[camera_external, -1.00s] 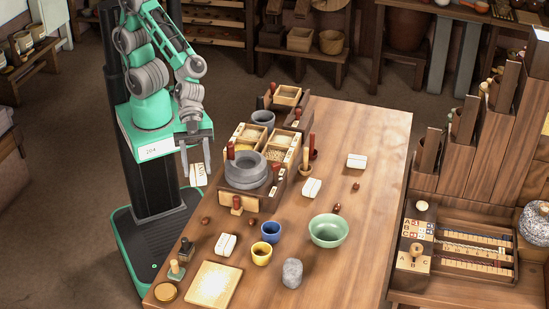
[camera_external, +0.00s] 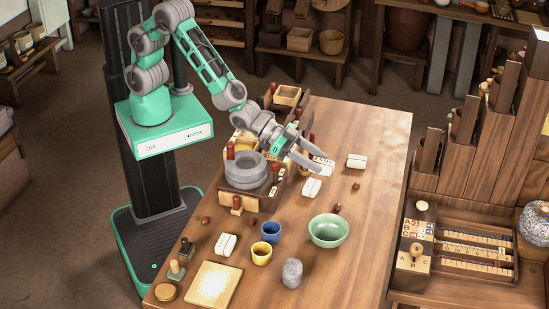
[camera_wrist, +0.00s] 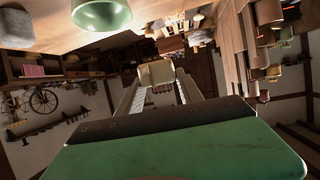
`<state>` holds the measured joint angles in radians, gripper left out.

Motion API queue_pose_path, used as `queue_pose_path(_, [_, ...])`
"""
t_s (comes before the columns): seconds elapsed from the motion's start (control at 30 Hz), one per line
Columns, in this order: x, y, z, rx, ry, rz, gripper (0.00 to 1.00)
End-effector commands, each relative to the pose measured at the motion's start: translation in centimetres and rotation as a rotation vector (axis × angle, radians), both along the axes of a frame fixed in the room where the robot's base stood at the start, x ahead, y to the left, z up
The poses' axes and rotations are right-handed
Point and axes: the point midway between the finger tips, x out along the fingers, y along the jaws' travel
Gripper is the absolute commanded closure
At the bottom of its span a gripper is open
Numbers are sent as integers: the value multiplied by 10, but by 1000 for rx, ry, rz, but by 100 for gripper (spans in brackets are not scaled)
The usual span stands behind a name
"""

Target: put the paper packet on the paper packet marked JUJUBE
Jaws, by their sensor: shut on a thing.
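My gripper (camera_external: 314,158) is shut on a pale paper packet (camera_external: 322,167) with dark marks on it. It holds the packet over the table, to the right of the stone quern. The packet also shows between the fingertips in the wrist view (camera_wrist: 157,73). Other white packets lie on the table: one to the right (camera_external: 357,161), one just below the held packet in the picture (camera_external: 312,188), and one at the front left (camera_external: 226,244). Their lettering is too small to read, so I cannot tell which is marked JUJUBE.
The quern (camera_external: 246,172) and wooden grain boxes stand left of my gripper. A green bowl (camera_external: 328,231), a blue cup (camera_external: 271,232), a yellow cup (camera_external: 262,254) and a grey stone (camera_external: 292,273) stand nearer the front. The table's right side (camera_external: 380,220) is mostly clear.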

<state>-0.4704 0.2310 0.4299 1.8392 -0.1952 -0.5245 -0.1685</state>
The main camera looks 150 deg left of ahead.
Motion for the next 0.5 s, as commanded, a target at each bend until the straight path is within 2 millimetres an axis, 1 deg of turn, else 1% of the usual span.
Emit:
queue_pose_path(0.03, [0, 25, -24, 3, 1, 90, 96])
queue_pose_path(0.07, [-3, 42, -29, 2, 0, 155, 96])
queue_pose_path(0.1, [-8, 62, -34, 2, -1, 243, 96])
queue_pose_path(0.17, [-18, 89, -40, 0, -1, 376, 96])
queue_pose_path(0.2, [-26, 105, -43, -1, -2, 466, 96])
queue_pose_path(0.23, [-33, 116, -45, -3, -3, 534, 96])
queue_pose_path(0.3, [-51, 136, -51, -2, -3, 697, 96])
queue_pose_path(0.37, [-69, 148, -58, -4, -5, 844, 96])
queue_pose_path(0.4, [-82, 152, -63, -5, -4, 941, 96])
queue_pose_path(0.43, [-91, 154, -66, -5, -5, 1008, 96])
queue_pose_path(0.5, [-109, 153, -72, -4, -4, 1134, 96])
